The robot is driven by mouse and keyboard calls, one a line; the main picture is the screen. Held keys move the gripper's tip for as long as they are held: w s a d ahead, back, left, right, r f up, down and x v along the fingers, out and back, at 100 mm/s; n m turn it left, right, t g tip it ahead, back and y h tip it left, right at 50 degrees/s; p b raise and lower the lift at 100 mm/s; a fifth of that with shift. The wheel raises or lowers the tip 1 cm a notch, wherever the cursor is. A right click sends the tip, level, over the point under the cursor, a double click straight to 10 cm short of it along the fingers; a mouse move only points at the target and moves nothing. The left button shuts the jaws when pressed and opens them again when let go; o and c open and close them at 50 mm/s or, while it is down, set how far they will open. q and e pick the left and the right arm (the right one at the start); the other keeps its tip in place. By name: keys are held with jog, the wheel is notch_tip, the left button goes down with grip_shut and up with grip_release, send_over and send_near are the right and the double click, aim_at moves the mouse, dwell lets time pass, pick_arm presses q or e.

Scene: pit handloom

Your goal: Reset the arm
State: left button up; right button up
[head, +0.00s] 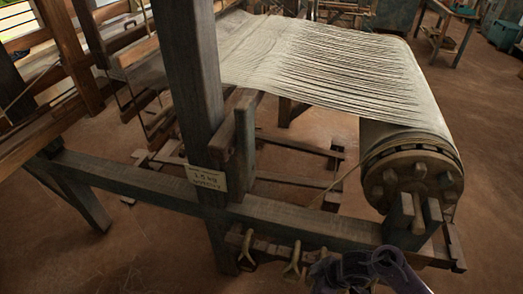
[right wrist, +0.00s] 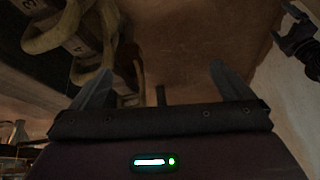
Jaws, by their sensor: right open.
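My right gripper (right wrist: 160,82) is open and empty in the right wrist view, its two dark fingers well apart. Part of a dark arm with purple-grey joints (head: 372,268) shows at the bottom edge of the head view, just in front of the loom's front beam. In the right wrist view a dark clawed end (right wrist: 298,40) at the upper right looks like my other gripper. Its jaws are too dim to read, and the left gripper cannot be made out for sure in the head view.
The loom's dark post (head: 190,90) and long low beam (head: 130,184) stand close in front. Cream warp threads (head: 320,62) run to a thick roller (head: 412,150) at the right. Pale loops (head: 293,262) hang below the beam; numbered weights (right wrist: 80,45) show near my right gripper.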

jog(key=s+d+f+m+t+b, duration=0.1)
jog(key=s+d+f+m+b, duration=0.2)
jog(key=f, duration=0.8)
jog(key=s+f+m+b, duration=0.2)
jog(key=s+f+m, duration=0.2)
jog(key=f, duration=0.7)
jog(key=s+d+f+m+h+b, duration=0.1)
jog(key=s+d+f+h, duration=0.1)
jog(key=s+f, duration=0.5)
jog(key=s+d+f+m+g+h+b, duration=0.1)
jog(key=s+f, duration=0.7)
jog(key=s, duration=0.8)
jog(key=d+m+h+b, duration=0.1)
jog(key=d+h, duration=0.1)
jog(key=d, duration=0.1)
jog(key=shift+s+f+g, duration=0.15)
jog(key=shift+f+g, duration=0.05)
jog(key=shift+g, duration=0.1)
